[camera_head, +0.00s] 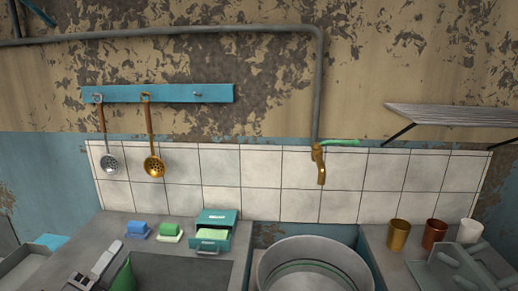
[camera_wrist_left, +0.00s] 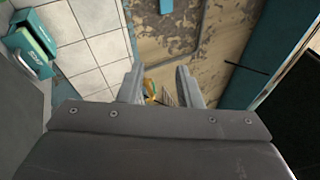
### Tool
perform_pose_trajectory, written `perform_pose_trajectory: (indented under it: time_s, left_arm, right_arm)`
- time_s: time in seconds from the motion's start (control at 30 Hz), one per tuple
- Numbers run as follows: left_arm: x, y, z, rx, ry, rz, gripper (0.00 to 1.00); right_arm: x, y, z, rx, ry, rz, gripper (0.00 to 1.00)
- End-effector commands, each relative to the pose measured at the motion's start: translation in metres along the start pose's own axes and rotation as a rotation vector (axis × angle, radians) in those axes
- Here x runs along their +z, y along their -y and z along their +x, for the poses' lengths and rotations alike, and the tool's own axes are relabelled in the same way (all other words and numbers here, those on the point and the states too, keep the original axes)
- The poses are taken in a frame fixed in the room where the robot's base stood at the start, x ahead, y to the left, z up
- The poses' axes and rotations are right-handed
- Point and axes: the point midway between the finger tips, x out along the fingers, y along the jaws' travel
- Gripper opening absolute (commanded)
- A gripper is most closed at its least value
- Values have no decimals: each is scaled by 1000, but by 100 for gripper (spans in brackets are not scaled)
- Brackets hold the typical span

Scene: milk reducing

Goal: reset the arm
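My left gripper (camera_head: 96,264) is low at the left of the head view, over the counter's left part. In the left wrist view its two grey fingers (camera_wrist_left: 160,86) stand apart with a clear gap. Nothing is held between them; a small yellowish thing and the wall show through the gap, in the background. My right gripper does not show in either view.
A teal box (camera_head: 216,231) with an open drawer stands on the counter beside blue (camera_head: 138,229) and green (camera_head: 169,230) blocks. A round metal basin (camera_head: 312,268) is at the centre. Several cups (camera_head: 435,233) stand right. Ladles (camera_head: 153,165) hang on the wall.

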Motion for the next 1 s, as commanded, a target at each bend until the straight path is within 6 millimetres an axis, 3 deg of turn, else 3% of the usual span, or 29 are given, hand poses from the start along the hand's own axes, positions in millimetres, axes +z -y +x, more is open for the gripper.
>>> perform_pose_trajectory:
  time_s: [0.23,0.43,0.57,0.7,1.0]
  left_arm:
    - [32,-46,-67,190,465,-436,32]
    - [26,-93,-146,400,826,-761,32]
    - [1,-117,-205,563,1053,-952,32]
    - [-37,-130,-263,743,1267,-1122,32]
    - [-115,-120,-348,1077,1575,-1339,32]
  right_arm:
    - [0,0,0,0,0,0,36]
    - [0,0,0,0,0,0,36]
    - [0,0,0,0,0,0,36]
    - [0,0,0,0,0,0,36]
    - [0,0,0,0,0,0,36]
